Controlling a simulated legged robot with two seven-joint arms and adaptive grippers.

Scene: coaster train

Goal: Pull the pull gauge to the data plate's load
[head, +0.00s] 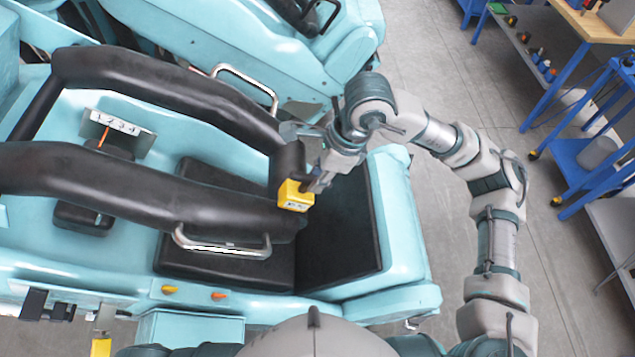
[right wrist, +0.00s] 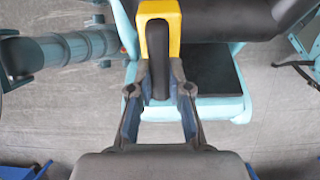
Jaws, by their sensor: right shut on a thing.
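The pull gauge (head: 296,195) is a small yellow box at the end of the black padded lap bar of the light-blue coaster seat. In the right wrist view its yellow body (right wrist: 174,22) and black grip (right wrist: 159,60) show. My right gripper (head: 318,182) is shut on the gauge, with its fingers (right wrist: 161,75) on both sides of the grip. I cannot read the gauge's display. A pale plate with the numbers 1 to 4 (head: 121,129) stands between the lap bar's arms, with an orange pointer (head: 103,137) beside it. I cannot tell a data plate with a load. My left gripper is out of view.
The lap bar (head: 130,186) has metal side handles (head: 222,246). A black seat cushion (head: 340,225) lies beside the gauge. Another blue car (head: 260,40) is behind. A workbench (head: 600,25) and blue cart (head: 600,130) stand right; the grey floor between is free.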

